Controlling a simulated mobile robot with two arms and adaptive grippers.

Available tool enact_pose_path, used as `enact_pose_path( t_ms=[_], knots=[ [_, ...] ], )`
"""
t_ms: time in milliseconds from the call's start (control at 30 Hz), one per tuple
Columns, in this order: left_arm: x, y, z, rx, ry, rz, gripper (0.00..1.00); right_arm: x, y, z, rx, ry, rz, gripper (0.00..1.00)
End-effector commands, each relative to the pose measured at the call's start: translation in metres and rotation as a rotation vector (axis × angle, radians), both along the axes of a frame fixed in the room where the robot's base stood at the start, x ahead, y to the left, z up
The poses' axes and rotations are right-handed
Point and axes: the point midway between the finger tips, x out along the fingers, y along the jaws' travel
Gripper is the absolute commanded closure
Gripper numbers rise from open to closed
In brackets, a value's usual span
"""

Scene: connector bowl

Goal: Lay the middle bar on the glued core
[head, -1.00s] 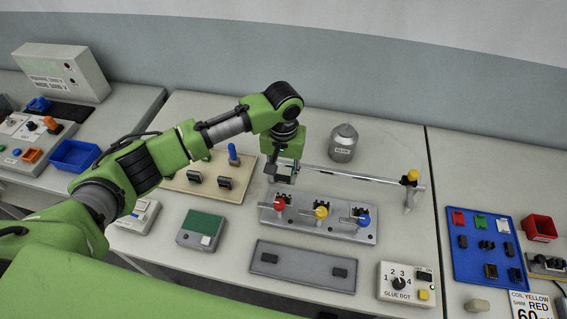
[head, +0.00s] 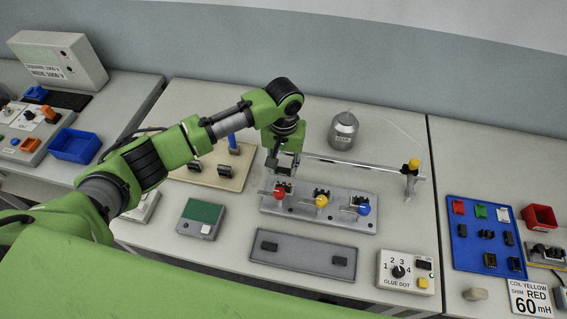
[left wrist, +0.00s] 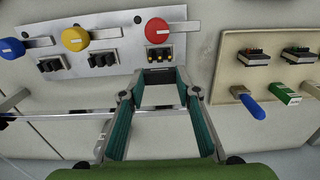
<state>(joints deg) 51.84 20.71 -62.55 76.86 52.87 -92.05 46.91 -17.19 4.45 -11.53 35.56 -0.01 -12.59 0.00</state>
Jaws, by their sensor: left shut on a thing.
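My left gripper (head: 281,172) is just behind the red-knob station of the grey clamp fixture (head: 340,220). In the left wrist view its fingertips (left wrist: 161,78) are shut on a small dark bar (left wrist: 160,76). The bar is near the dark core (left wrist: 159,56) at the red knob (left wrist: 157,31), which shows yellow dots on top. I cannot tell whether bar and core touch. In the head view that core (head: 284,187) shows behind the red knob (head: 279,196), and the gripper hides the bar. My right gripper is out of view.
Yellow (head: 321,201) and blue (head: 364,209) knob stations stand to the right. A rail (head: 350,170) runs behind the fixture, with a silver glue pot (head: 343,133) beyond. A beige board (head: 238,179) lies left. A grey plate (head: 303,258) and glue-dot box (head: 405,272) lie in front.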

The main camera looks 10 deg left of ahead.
Motion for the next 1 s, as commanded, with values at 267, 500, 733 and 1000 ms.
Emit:
enact_pose_path(
  t_ms=[267,500,733,1000],
  knots=[
    [0.0,0.0,-0.015,-0.001,-0.001,0.001,0.92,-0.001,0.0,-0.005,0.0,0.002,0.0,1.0],
    [0.0,0.0,-0.027,0.0,0.0,0.001,0.92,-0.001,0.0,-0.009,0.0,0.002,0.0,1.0],
    [0.0,0.0,-0.038,-0.001,0.0,0.001,0.92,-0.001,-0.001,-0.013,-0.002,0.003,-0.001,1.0],
    [0.0,0.0,-0.052,-0.001,0.0,0.001,0.92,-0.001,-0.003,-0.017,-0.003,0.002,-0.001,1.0]
  ],
)
